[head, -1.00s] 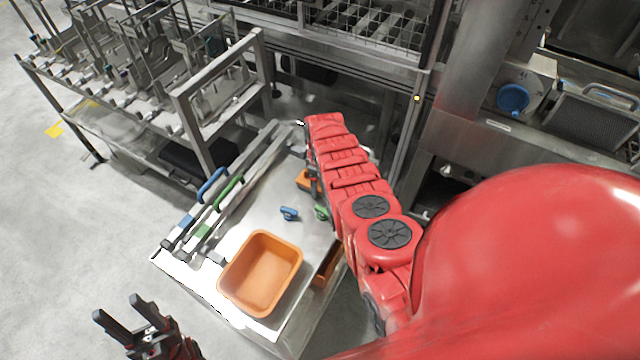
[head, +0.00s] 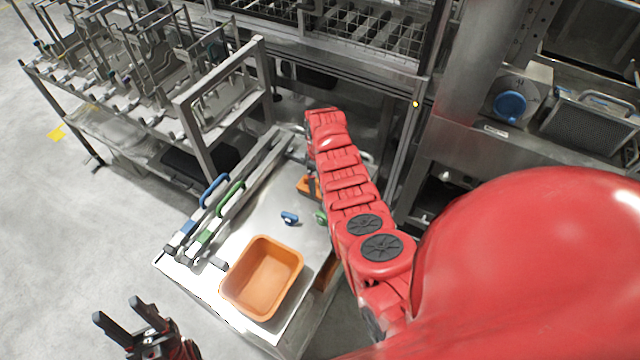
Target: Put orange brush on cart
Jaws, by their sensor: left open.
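A small orange item (head: 307,186), which could be the orange brush, lies on the steel cart top (head: 262,220); my right arm partly covers it, so I cannot make out its shape. My right arm reaches across the far right of the cart top, and its gripper is hidden from this view. My left gripper (head: 119,310) is open and empty at the lower left, over the floor and apart from the cart's front left corner.
An orange tub (head: 262,277) stands at the cart's near end. A blue-handled tool (head: 214,190), a green-handled tool (head: 229,197) and a small blue item (head: 289,217) lie on it. A steel rack (head: 190,110) stands behind left.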

